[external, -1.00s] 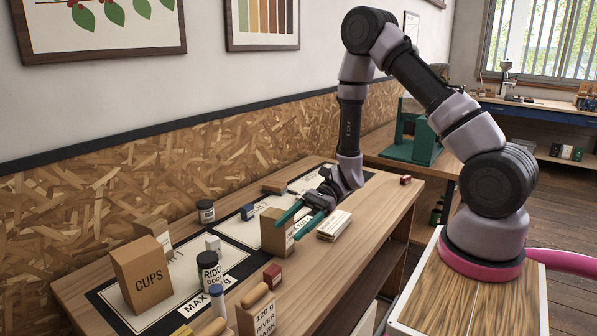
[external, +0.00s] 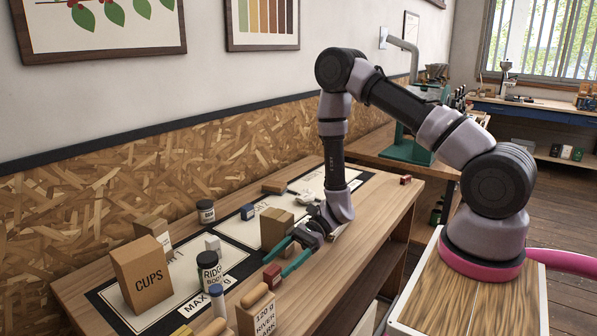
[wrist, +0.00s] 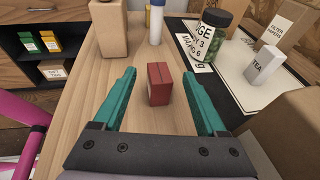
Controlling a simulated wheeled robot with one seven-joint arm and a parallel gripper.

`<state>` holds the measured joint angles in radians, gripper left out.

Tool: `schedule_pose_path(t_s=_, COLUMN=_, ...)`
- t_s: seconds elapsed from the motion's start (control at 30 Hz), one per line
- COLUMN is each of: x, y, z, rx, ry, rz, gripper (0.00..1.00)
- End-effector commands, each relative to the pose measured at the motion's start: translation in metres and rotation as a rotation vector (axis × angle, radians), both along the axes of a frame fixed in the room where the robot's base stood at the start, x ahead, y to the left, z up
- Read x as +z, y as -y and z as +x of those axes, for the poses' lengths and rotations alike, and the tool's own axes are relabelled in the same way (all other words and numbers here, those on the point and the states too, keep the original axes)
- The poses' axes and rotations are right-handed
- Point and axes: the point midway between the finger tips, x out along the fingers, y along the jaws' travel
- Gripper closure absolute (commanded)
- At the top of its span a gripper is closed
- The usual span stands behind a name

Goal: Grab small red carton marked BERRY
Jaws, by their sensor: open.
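A small red carton (wrist: 159,84) stands on the wooden table, between and just ahead of my two green fingers in the wrist view. Any lettering on it is too small to read. In the external view the red carton (external: 271,276) sits near my fingertips, right of the dark jar. My gripper (external: 283,258) is open and empty, pointing toward the carton; its spread fingers also show in the wrist view (wrist: 160,95). A second small red box (external: 405,180) sits at the table's far right end.
A brown box (external: 276,228) stands close behind my gripper. Bare wood surrounds the carton.

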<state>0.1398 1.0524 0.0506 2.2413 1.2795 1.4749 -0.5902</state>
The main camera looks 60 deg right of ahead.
Motion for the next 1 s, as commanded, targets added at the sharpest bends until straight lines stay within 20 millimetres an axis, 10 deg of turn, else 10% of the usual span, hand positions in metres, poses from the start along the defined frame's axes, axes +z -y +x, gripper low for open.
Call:
schedule_pose_path(t_s=0.3, x=-0.002, y=-0.006, z=0.001, rx=0.0, ry=0.0, rz=0.0, gripper=0.26)
schedule_pose_path(t_s=0.5, x=-0.002, y=-0.006, z=0.001, rx=0.0, ry=0.0, rz=0.0, gripper=1.0)
schedule_pose_path(t_s=1.0, x=0.011, y=-0.006, z=0.001, rx=0.001, ry=0.002, rz=0.001, gripper=1.0)
